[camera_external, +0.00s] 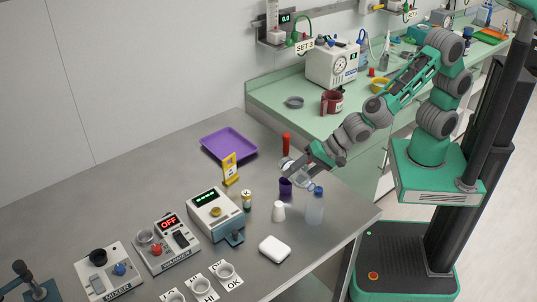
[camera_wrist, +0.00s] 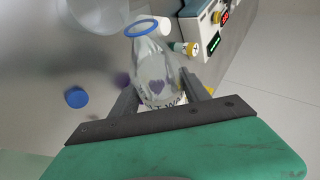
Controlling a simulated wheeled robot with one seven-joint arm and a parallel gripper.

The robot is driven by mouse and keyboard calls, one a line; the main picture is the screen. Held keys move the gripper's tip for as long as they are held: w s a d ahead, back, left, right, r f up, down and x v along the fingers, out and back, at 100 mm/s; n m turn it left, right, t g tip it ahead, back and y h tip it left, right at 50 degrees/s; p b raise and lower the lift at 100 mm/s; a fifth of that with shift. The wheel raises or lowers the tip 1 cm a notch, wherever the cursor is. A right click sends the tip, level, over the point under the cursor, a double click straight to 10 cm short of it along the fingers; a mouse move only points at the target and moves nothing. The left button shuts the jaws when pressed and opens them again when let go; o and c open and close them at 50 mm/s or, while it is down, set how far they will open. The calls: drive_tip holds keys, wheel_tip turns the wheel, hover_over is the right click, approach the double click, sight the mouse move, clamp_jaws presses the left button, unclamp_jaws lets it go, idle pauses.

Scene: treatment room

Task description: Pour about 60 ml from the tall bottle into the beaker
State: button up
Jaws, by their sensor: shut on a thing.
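My gripper (camera_external: 303,166) is shut on a clear bottle (camera_external: 287,164), held tilted above the bench. In the wrist view the bottle (camera_wrist: 156,75) shows an uncapped mouth with a blue rim, pointing away from the gripper (camera_wrist: 165,100), and part of a printed label. A clear, bluish vessel (camera_external: 315,209) stands to the right of a white cup (camera_external: 279,212). I cannot tell whether this vessel is the beaker. A translucent vessel (camera_wrist: 95,14) also shows at the wrist view's top edge. No pouring stream is visible.
A dark purple cup (camera_external: 286,187) stands just below the held bottle. A blue cap (camera_wrist: 77,98) shows at left in the wrist view. A boxy device with a green display (camera_external: 212,213), a battery-like cylinder (camera_external: 246,199) and a white block (camera_external: 274,249) are close by.

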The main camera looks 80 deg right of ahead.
drive_tip(key=shift+t+h+b, duration=0.3)
drive_tip(key=shift+b, duration=0.35)
drive_tip(key=shift+w+d, duration=0.2)
drive_tip(key=shift+d, duration=0.1)
idle(0.9)
drive_tip(key=shift+r+n+h+b, duration=0.3)
drive_tip(key=shift+b, duration=0.15)
idle(1.1)
drive_tip(key=p, duration=0.2)
drive_tip(key=r+p, duration=0.1)
drive_tip(key=shift+w+d+r+y+p, duration=0.1)
drive_tip(key=shift+d+r+y+p, duration=0.1)
drive_tip(key=shift+d+y+p, duration=0.15)
drive_tip(key=shift+w+d+f+m+g+y+p, duration=0.1)
drive_tip(key=shift+d+f+m+g+y+p, duration=0.1)
drive_tip(key=shift+m+g+y+p, duration=0.65)
drive_tip(key=shift+a+f, duration=0.1)
drive_tip(key=shift+f, duration=0.45)
drive_tip(key=shift+a, duration=0.15)
